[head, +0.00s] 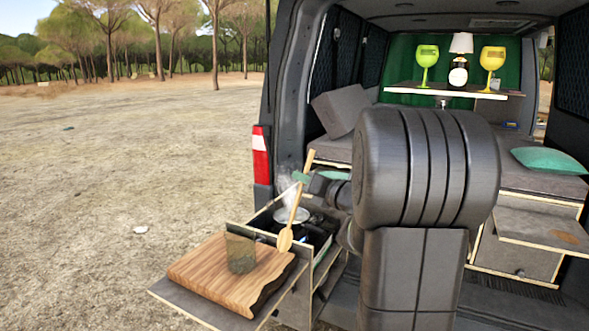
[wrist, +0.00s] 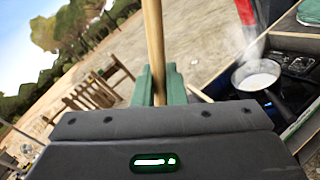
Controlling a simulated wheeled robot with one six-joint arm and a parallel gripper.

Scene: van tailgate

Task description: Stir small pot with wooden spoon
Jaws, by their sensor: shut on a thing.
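The wooden spoon (head: 285,239) is held by the middle of its handle in my gripper (head: 301,177), with its bowl hanging down in front of the stove. In the wrist view its handle (wrist: 153,45) stands between the green fingers of my gripper (wrist: 152,86), and the bowl is out of sight. The small pot (head: 280,214) sits steaming on the stove, partly behind the spoon in the head view. In the wrist view the pot (wrist: 257,76) is at the right, with pale contents and a dark handle. The spoon appears outside the pot.
A wooden cutting board (head: 205,268) with a dark see-through cup (head: 241,252) lies on the pull-out shelf in front of the stove (head: 318,240). Two goblets and a lamp (head: 461,44) stand on a shelf inside the van. Open ground lies left.

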